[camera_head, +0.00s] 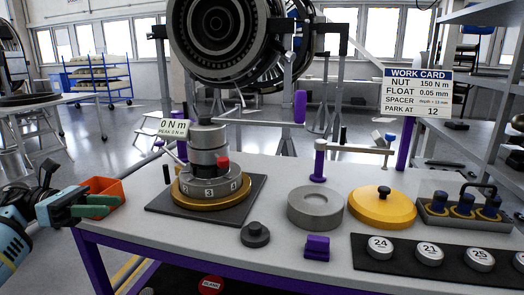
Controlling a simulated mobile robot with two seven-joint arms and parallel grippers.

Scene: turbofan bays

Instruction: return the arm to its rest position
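My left arm comes in at the left edge, and its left gripper (104,206) with green fingers is at the table's left corner, in front of an orange bin (110,184). The two fingers show a narrow gap with nothing visible between them. The gripper is apart from the grey stacked fixture (209,160) on its gold ring to the right. My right gripper is not in view.
The purple-framed table (150,243) carries a grey ring (315,208), a yellow disc (383,207), a black knob (255,235), a purple block (317,247) and numbered pucks (429,254). A purple-handled bar (299,108) reaches over the table. A turbofan (222,38) hangs behind.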

